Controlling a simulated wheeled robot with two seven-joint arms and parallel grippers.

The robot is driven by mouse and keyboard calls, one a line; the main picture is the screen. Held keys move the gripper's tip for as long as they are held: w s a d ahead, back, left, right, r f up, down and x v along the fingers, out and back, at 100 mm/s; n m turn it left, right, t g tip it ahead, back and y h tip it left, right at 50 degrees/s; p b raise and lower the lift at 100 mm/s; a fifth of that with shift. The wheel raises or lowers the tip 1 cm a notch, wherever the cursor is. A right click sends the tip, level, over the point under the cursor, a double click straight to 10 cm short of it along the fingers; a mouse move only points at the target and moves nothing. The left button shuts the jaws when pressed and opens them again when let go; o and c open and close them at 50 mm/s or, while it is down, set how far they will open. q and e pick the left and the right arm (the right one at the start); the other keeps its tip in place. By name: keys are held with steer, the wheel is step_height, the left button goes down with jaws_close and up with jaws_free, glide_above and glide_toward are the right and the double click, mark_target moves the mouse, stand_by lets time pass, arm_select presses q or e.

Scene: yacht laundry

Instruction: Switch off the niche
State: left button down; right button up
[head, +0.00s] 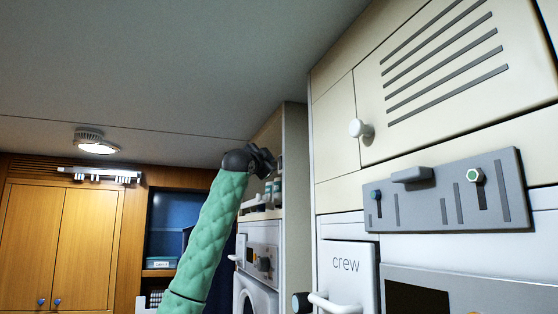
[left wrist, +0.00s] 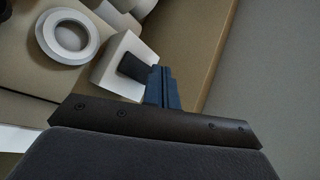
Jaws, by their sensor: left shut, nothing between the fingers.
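My left gripper (head: 264,160) is raised in front of the niche (head: 268,138) above the washing machine, and its arm hides part of that area. In the left wrist view the gripper's narrow dark-blue fingers (left wrist: 162,86) are shut together and empty. Their tips are at the side of a white box (left wrist: 112,75) with a dark rocker-like piece (left wrist: 134,67) on its face, which looks like a switch. I cannot tell whether the fingers touch the dark piece. The switch is not clear in the head view. My right gripper is not in view.
Bottles (head: 269,188) stand on a shelf just below my left gripper. A white ring-shaped thing (left wrist: 68,36) lies beside the white box. To the right are a cabinet door with a white knob (head: 361,130) and a grey slider panel (head: 447,190). A ceiling lamp (head: 96,143) is lit.

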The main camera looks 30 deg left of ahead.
arm_select(q)
steer(key=shift+w+d, duration=0.3)
steer(key=shift+w+d+r, duration=0.1)
steer(key=shift+w+d, duration=0.1)
steer(key=shift+w, duration=0.05)
stand_by(1.1)
steer(key=shift+s+a, duration=0.1)
steer(key=shift+s, duration=0.05)
steer(key=shift+s+a, duration=0.45)
steer(key=shift+s, duration=0.05)
steer(key=shift+s+a+f+b, duration=0.2)
steer(key=shift+s+a+b, duration=0.2)
steer(key=shift+s+a, duration=0.5)
steer(key=shift+s+a+f+b, duration=0.2)
steer(key=shift+s+a+b, duration=0.2)
steer(key=shift+s+a, duration=0.45)
steer(key=shift+s+d, duration=0.1)
steer(key=shift+d, duration=0.1)
